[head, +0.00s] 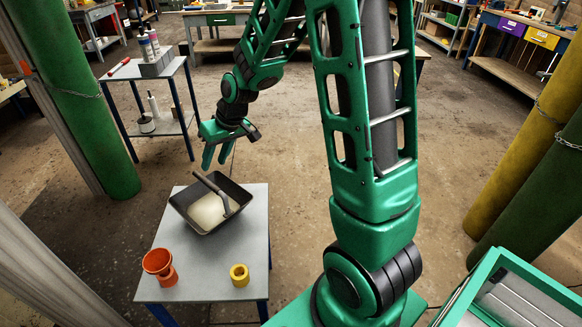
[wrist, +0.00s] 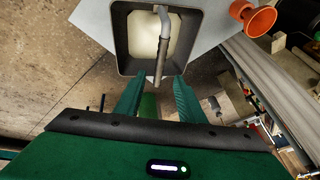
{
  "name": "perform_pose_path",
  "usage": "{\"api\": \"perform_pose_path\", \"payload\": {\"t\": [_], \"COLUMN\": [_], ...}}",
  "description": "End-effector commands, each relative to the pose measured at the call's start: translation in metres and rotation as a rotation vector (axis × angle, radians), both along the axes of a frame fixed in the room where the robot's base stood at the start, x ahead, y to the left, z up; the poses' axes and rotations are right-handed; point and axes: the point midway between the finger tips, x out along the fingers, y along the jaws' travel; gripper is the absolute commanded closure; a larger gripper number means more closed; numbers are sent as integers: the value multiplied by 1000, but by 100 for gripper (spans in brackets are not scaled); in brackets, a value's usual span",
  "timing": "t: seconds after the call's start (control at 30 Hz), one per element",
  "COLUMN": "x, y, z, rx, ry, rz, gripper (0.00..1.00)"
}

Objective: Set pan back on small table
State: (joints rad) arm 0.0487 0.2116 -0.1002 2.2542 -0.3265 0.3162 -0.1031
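The pan (head: 183,205) is a dark, square, sloped-sided tray with pale material inside. It appears to sit at the back of the small grey table (head: 205,285), its rear edge at or past the table edge. A dark-handled bar (head: 207,183) lies across the pan. The pan also shows at the top of the wrist view (wrist: 122,45), with the bar (wrist: 160,62) pointing toward my gripper. My gripper (head: 215,163) is above and behind the pan, fingers downward. In the wrist view, my gripper (wrist: 163,85) has its fingers apart with nothing held between them.
An orange funnel-like cup (head: 160,266) and a yellow ring-shaped part (head: 239,275) stand on the front of the small table. A second table (head: 150,88) with bottles stands behind left. A green pillar (head: 85,100) is at left. Open floor lies behind the pan.

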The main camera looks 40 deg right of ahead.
Motion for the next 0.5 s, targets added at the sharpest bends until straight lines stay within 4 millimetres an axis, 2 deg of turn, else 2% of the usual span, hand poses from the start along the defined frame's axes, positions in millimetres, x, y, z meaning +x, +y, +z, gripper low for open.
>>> {"api": "perform_pose_path", "payload": {"t": [0.07, 0.17, 0.27, 0.4, 0.5], "x": [-6, -25, -59, -121, -169], "y": [-6, -26, -54, -94, -116], "z": [4, 15, 32, 55, 67], "rx": [-9, -34, -73, -118, -136], "ry": [5, 30, 74, 153, 211], "rz": [-12, -52, -119, -238, -328], "gripper": [64, 64, 64, 64, 64]}}
